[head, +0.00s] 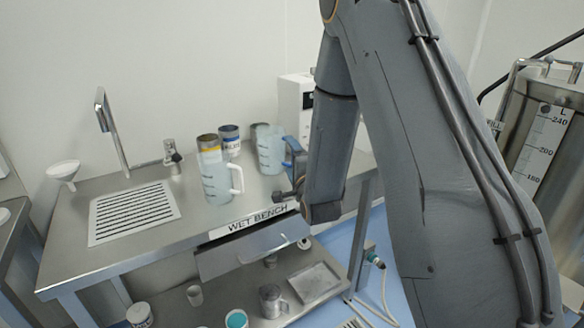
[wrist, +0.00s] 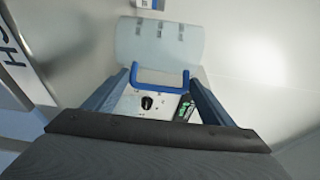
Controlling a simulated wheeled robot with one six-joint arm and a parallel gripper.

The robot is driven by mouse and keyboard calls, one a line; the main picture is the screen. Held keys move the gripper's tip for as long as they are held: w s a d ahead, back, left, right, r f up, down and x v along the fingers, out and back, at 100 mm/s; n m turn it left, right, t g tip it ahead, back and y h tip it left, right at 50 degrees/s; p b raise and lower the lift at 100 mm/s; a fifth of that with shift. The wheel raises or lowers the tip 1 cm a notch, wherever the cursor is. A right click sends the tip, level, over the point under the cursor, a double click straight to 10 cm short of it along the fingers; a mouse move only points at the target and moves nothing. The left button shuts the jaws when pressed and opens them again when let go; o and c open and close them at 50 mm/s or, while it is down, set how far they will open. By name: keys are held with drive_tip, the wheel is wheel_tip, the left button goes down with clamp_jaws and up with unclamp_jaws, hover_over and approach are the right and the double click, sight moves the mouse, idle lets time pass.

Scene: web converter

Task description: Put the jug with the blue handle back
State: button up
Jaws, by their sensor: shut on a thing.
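The jug with the blue handle (head: 268,152) is a pale translucent jug at the right end of the wet bench. It is upright, at or just above the bench top; I cannot tell whether it touches. My gripper (head: 295,160) is at its right side, shut on the blue handle. In the wrist view, the blue handle (wrist: 160,84) lies between the fingers of my gripper (wrist: 160,77), with the jug body (wrist: 160,42) beyond. My arm hides part of the bench behind it.
A white-handled jug (head: 216,180) stands left of it, with several cans (head: 230,138) behind. The wet bench (head: 150,240) has a drain grate (head: 133,212), a tap (head: 108,125) and an open drawer (head: 255,247). A white box (head: 297,103) stands behind. A steel tank (head: 545,140) is at right.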

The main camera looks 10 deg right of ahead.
drive_tip(key=shift+d+f+p, duration=0.1)
drive_tip(key=shift+f+p, duration=0.2)
drive_tip(key=shift+f, duration=1.5)
drive_tip(key=o, duration=1.8)
drive_tip(key=shift+f, duration=0.1)
